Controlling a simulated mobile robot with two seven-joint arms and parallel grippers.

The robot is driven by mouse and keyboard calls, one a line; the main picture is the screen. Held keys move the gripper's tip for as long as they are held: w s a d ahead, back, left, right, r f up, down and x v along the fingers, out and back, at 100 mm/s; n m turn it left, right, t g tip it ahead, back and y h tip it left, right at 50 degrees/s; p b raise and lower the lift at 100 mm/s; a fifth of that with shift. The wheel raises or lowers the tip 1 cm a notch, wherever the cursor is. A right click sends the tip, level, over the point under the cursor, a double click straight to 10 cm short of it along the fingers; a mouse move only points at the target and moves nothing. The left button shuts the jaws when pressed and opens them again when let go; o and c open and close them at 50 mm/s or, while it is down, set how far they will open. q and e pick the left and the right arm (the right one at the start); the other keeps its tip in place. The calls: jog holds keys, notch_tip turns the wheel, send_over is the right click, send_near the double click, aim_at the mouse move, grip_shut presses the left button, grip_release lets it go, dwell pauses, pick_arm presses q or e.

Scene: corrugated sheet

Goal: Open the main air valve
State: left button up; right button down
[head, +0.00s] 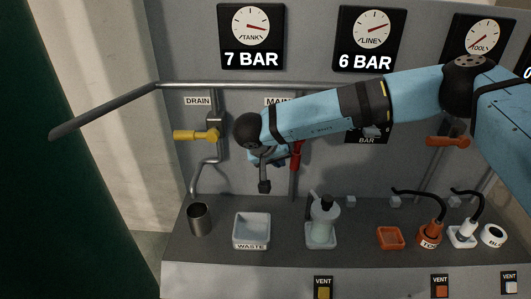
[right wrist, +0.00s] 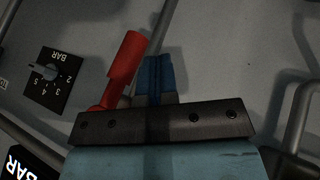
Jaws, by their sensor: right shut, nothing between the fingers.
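The main air valve's red handle (head: 297,156) shows in the head view just below my right forearm, under the partly covered MAIN label (head: 277,101). Its visible part runs roughly along the vertical pipe behind it; its upper end is hidden by my arm. My right gripper (head: 264,186) is left of the handle, in front of the panel. In the right wrist view the red handle (right wrist: 124,68) stands tilted just left of my closed blue fingers (right wrist: 155,76), outside them. I cannot tell whether they touch. My left gripper is not in view.
A yellow drain handle (head: 195,135) is left of my right gripper. Gauges read TANK 7 BAR (head: 251,58) and LINE 6 BAR (head: 366,62). On the shelf stand a metal cup (head: 199,219), a waste tray (head: 252,243) and a bottle (head: 322,232). A regulator dial (right wrist: 50,73) is nearby.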

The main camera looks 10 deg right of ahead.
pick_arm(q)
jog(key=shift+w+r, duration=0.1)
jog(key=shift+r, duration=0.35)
pick_arm(e)
jog(key=shift+s+d, duration=0.1)
jog(key=shift+d, duration=0.55)
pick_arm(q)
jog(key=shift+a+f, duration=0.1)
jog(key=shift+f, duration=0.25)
pick_arm(e)
jog(key=shift+s+d+f, duration=0.1)
jog(key=shift+d+f, duration=0.05)
jog(key=shift+d, duration=0.35)
